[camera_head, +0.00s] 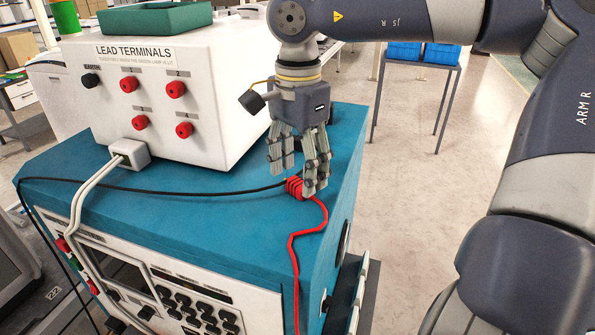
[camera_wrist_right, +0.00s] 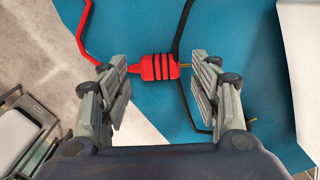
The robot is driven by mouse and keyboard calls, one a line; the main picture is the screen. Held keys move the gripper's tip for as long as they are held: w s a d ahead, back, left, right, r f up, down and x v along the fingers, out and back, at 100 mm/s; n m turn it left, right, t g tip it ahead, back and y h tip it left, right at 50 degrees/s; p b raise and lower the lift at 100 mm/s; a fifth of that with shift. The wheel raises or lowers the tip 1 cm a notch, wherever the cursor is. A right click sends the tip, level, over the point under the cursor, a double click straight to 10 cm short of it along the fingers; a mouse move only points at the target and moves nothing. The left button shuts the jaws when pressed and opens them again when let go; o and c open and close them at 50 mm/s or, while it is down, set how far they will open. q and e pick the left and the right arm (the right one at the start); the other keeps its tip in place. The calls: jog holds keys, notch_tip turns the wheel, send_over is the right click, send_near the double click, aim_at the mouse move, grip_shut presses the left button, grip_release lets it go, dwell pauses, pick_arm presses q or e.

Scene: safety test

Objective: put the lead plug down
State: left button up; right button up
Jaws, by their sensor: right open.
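The red ribbed lead plug (camera_head: 294,188) lies on the blue top of the tester cabinet (camera_head: 200,222), near its right edge. Its red lead runs over the front edge. In the right wrist view the lead plug (camera_wrist_right: 157,67) lies between the fingertips, its metal pin pointing right. My right gripper (camera_head: 298,180) is over the plug, and its fingers stand apart on either side. In the wrist view a gap shows between the plug and the right finger of the right gripper (camera_wrist_right: 158,80); contact at the left finger is unclear. My left gripper is not in view.
A white lead terminals box (camera_head: 200,60) with red sockets and one black socket stands behind on the cabinet. A black lead (camera_head: 200,193) crosses the blue top close to the plug. A table with blue bins (camera_head: 440,53) stands at the back right.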

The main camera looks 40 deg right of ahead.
aim_at(297, 182)
notch_tip(297, 182, up, 11)
jog(key=b, duration=0.1)
jog(key=shift+b, duration=0.3)
jog(key=shift+a, duration=0.1)
dwell(0.3)
